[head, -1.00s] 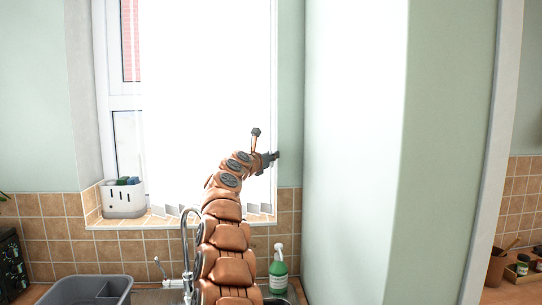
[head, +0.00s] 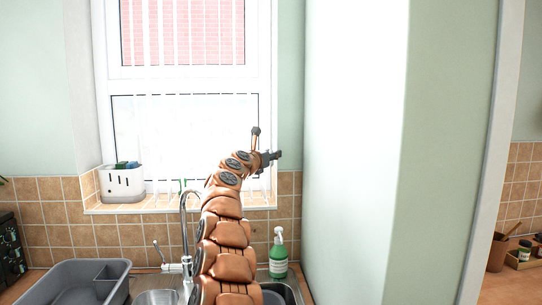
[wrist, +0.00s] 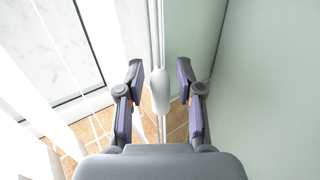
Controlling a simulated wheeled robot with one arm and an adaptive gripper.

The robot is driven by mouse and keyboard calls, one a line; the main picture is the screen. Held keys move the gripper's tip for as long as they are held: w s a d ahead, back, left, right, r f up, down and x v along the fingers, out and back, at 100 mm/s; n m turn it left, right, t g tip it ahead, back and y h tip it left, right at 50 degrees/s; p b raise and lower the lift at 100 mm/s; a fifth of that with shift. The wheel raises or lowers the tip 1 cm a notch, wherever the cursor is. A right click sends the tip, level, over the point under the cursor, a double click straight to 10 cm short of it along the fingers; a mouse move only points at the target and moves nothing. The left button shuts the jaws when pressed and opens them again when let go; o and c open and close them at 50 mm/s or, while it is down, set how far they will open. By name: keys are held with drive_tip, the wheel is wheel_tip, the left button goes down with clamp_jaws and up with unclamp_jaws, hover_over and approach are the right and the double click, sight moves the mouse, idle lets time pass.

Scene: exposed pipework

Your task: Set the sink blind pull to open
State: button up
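The sink blind pull (wrist: 160,91) is a white bob on pale cords, seen in the wrist view between the two fingers of my gripper (wrist: 160,85). The fingers are open, with a visible gap on each side of the pull. In the head view my gripper (head: 276,156) is at the right edge of the window, and I cannot make out the pull there. The blind (head: 186,100) has vertical slats turned nearly edge-on, showing as thin white lines across the window. White slats (wrist: 103,35) also show at the left of the wrist view.
A tall pale wall (head: 350,150) stands close to the right of my gripper. Below are the tap (head: 184,230), a green soap bottle (head: 278,255) and a grey basin (head: 85,283). A white caddy (head: 122,184) sits on the tiled sill.

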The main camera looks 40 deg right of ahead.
drive_tip(key=shift+o, duration=0.4)
drive_tip(key=v, duration=1.2)
idle(1.3)
idle(0.3)
